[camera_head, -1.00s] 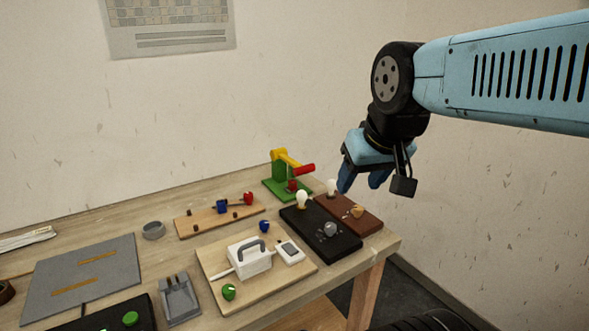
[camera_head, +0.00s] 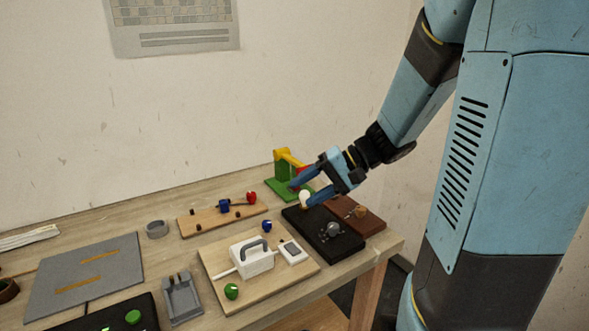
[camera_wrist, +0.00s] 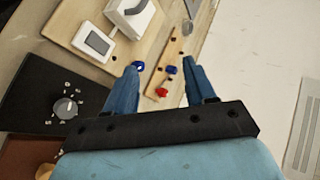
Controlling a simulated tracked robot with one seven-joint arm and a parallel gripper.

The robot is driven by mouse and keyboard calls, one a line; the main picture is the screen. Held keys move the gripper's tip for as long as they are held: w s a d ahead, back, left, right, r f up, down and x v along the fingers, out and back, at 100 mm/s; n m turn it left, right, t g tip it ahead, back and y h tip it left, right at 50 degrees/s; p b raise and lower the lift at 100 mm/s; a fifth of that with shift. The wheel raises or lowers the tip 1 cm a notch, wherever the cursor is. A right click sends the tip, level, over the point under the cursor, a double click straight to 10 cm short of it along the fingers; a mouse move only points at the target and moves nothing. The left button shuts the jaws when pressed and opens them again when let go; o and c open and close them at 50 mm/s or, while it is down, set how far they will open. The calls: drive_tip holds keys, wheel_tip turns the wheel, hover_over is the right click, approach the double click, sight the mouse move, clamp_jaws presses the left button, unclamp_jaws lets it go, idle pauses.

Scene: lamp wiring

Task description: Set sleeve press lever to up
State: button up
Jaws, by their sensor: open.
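The sleeve press stands at the back right of the table in the head view, with a green base (camera_head: 276,184) and a yellow top (camera_head: 288,157). Its red lever handle (camera_head: 304,170) slopes down to the right and is partly covered by my gripper. My gripper (camera_head: 300,193) is open beside the press, on its right and near side. One blue finger overlaps the press in the picture; whether it touches cannot be told. In the wrist view my gripper (camera_wrist: 164,78) shows both fingers apart with nothing held, and the press is not seen there.
A black board with a dial (camera_head: 333,229) and a brown board (camera_head: 369,223) lie below my gripper. A white bulb (camera_head: 304,198) stands near the lower finger. A wooden strip (camera_head: 195,225) with blue and red parts and a white handled box (camera_head: 250,262) lie left.

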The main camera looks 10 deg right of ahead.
drive_tip(key=w+d+f+m+t+y, duration=0.3)
drive_tip(key=w+d+t, duration=0.25)
drive_tip(key=w, duration=0.25)
drive_tip(key=m+t+h, duration=0.2)
drive_tip(key=m+t, duration=0.2)
drive_tip(key=t, duration=0.1)
approach(303, 166)
drive_tip(key=shift+m+t, duration=0.25)
drive_tip(key=shift+m, duration=0.05)
drive_tip(key=x, duration=0.6)
drive_tip(key=f+x, duration=0.1)
drive_tip(key=x, duration=0.2)
drive_tip(key=shift+w+a+f, duration=0.15)
drive_tip(key=shift+a, duration=0.2)
drive_tip(key=shift+c, duration=0.5)
clamp_jaws()
